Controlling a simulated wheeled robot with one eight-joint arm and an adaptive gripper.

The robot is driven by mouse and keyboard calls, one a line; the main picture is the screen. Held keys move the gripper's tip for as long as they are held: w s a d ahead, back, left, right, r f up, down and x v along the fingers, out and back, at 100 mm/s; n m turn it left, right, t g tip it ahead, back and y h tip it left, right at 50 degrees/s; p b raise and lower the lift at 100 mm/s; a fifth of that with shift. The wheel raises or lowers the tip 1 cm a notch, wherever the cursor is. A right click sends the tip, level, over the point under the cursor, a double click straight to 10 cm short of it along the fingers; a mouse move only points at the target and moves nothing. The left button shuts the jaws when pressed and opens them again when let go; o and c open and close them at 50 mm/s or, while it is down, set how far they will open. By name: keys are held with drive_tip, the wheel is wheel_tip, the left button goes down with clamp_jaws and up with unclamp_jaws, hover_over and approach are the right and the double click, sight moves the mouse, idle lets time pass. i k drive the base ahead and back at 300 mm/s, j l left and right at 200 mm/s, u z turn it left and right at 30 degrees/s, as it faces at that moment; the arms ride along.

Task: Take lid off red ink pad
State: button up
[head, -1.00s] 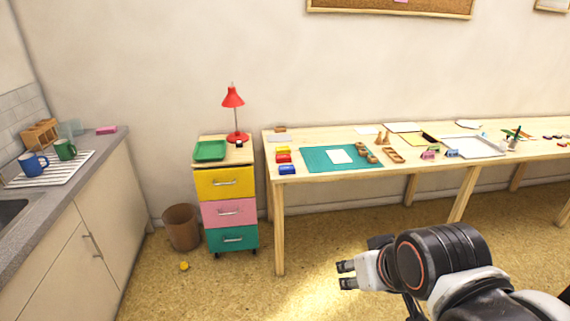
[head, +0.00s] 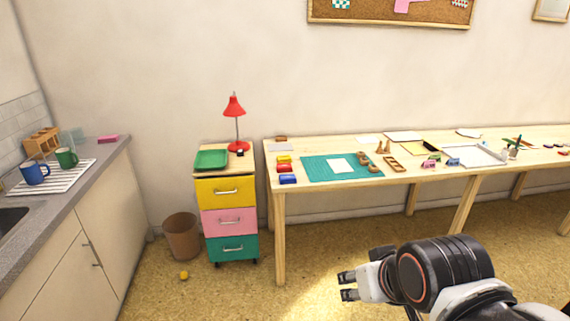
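The red ink pad (head: 285,168) is a small red block near the left end of the wooden table. It sits between a yellow pad (head: 284,159) behind it and a blue pad (head: 288,179) in front. Its lid cannot be told apart from its base at this size. My gripper (head: 346,286) is at the lower right, in front of the table and well away from the pads. Its two fingers point left with a gap between them, and nothing shows between them.
The wooden table (head: 400,181) runs to the right, with a green mat (head: 316,174) beside the pads. A drawer cabinet (head: 228,190) with a red lamp (head: 235,108) stands left of it. A bin (head: 182,237) and a yellow object (head: 184,275) are on the floor. A counter (head: 107,160) is at far left.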

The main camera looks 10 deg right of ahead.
sight(280, 166)
drive_tip(key=i+u, duration=0.15)
drive_tip(key=u, duration=0.2)
drive_tip(key=i+l+u, duration=0.15)
drive_tip(key=u, duration=0.25)
drive_tip(key=i+l+u, duration=0.15)
drive_tip(key=u, duration=0.2)
drive_tip(key=i+l, duration=0.2)
drive_tip(key=i+l+u, duration=0.15)
drive_tip(key=l, duration=0.25)
drive_tip(key=i+l, duration=0.2)
drive_tip(key=i+l+u, duration=0.1)
drive_tip(key=l, duration=0.35)
drive_tip(key=i+l+u, duration=0.1)
drive_tip(key=i+l, duration=0.3)
drive_tip(key=l, duration=0.3)
drive_tip(key=i+l+u, duration=0.15)
drive_tip(key=l, duration=0.2)
drive_tip(key=i+l, duration=0.15)
drive_tip(key=l, duration=0.2)
